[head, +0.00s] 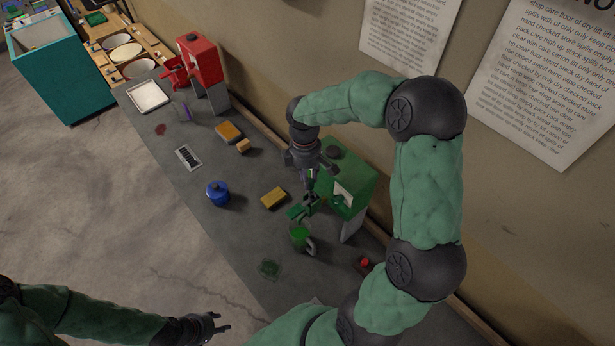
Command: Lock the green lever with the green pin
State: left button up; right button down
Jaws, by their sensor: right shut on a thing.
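The green drum box (350,180) stands on a grey support against the wall. The green lever (296,212) sticks out at its front left, above a clear mug with green contents (300,236). My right gripper (309,194) points down at the front of the green box, just above the lever's inner end. It is shut on a small green piece, which looks like the green pin; the fingers mostly hide it, and I cannot tell how far it is in the lever. My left gripper (222,326) is open and empty at the bottom, over the floor, away from the table.
On the grey table (232,263) are a blue pot (217,193), yellow sponges (273,198), a dark green patch (269,269) and a small red piece (365,262). A red drum box (202,60) stands further back with a white tray (148,97). The front left edge is clear.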

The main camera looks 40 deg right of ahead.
aim_at(311, 188)
jog(key=r+p, duration=0.1)
jog(key=r+n+p, duration=0.1)
jog(key=r+p, duration=0.1)
jog(key=r+n+p, duration=0.1)
jog(key=shift+s+d+r+p, duration=0.2)
jog(key=shift+d+p, duration=0.05)
jog(key=shift+p, duration=0.1)
jog(key=shift+r+n+p, duration=0.45)
jog(key=shift+n+p, duration=0.15)
jog(key=shift+p, duration=0.1)
jog(key=shift+d+f+b, duration=0.1)
jog(key=shift+f+b, duration=1)
jog(key=shift+f, duration=0.45)
jog(key=shift+f+h+b, duration=0.3)
jog(key=shift+f+b, duration=0.85)
jog(key=shift+b, duration=0.05)
jog(key=shift+f+b, duration=0.8)
jog(key=shift+f, duration=0.25)
jog(key=shift+s+f+b, duration=0.1)
jog(key=shift+f+b, duration=1.15)
jog(key=shift+f, duration=0.5)
